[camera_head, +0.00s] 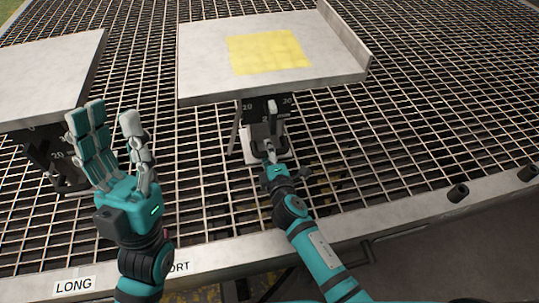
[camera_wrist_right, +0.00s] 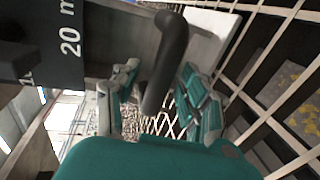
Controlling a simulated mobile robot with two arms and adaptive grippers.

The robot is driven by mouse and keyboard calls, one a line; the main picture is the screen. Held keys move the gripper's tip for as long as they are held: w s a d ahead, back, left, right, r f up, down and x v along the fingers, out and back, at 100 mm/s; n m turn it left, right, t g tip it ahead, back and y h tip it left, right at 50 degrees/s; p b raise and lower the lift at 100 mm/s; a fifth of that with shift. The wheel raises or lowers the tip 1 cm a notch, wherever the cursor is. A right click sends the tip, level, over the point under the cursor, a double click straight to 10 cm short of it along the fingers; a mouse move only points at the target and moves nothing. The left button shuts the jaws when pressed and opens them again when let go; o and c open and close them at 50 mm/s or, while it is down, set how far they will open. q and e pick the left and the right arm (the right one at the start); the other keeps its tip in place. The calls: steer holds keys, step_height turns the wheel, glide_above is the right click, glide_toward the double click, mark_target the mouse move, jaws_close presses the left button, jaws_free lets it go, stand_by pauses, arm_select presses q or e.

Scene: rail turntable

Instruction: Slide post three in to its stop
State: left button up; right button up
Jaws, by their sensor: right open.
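A post (camera_head: 256,130) with a dark scale plate stands under the table with the yellow patch; no post number is readable. The plate reads 10 and 30 in the head view, and 20 on the plate (camera_wrist_right: 68,42) in the right wrist view. A dark rounded handle (camera_wrist_right: 168,45) stands out from the post. My right gripper (camera_head: 269,147) is open at this post, its fingers (camera_wrist_right: 157,85) on either side of the handle and not closed on it. Contact cannot be told. My left gripper (camera_head: 108,115) is open and empty, fingers up, left of the post.
The grey table (camera_head: 205,55) with a raised right edge overhangs the post. Another table (camera_head: 45,70) with its own post (camera_head: 62,165) stands left. Open grating (camera_head: 400,150) surrounds them. The front rail carries a LONG label (camera_head: 74,285) and dark pegs (camera_head: 458,193).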

steer(key=v, duration=1.2)
steer(key=shift+s, duration=0.15)
